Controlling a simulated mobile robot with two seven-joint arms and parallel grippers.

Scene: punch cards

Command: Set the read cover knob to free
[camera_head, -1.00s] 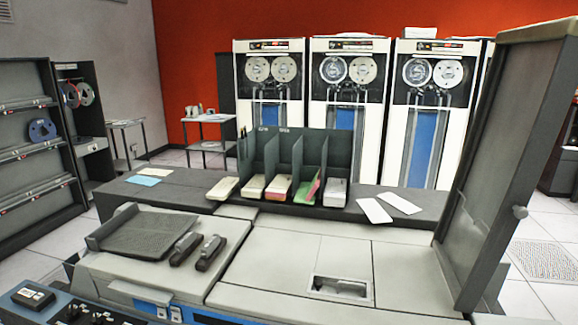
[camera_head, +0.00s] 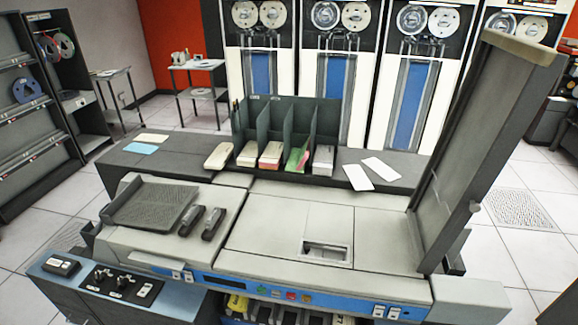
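The card machine (camera_head: 275,230) fills the lower middle, with a pale grey top and a blue front strip. A tall dark grey cover (camera_head: 480,140) stands upright and tilted at its right end. A small pale knob (camera_head: 475,207) seems to sit low on the cover's right edge; it is too small to read its setting. No label marks which part is the read cover knob. A control panel (camera_head: 105,282) with small dark knobs and switches is at the front left. Neither gripper shows in the view.
A dark counter (camera_head: 170,173) behind the machine holds a green card rack (camera_head: 290,130) with card stacks, and loose cards (camera_head: 370,172). Tape cabinets (camera_head: 335,80) stand behind. Open tiled floor (camera_head: 530,235) lies to the right of the machine.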

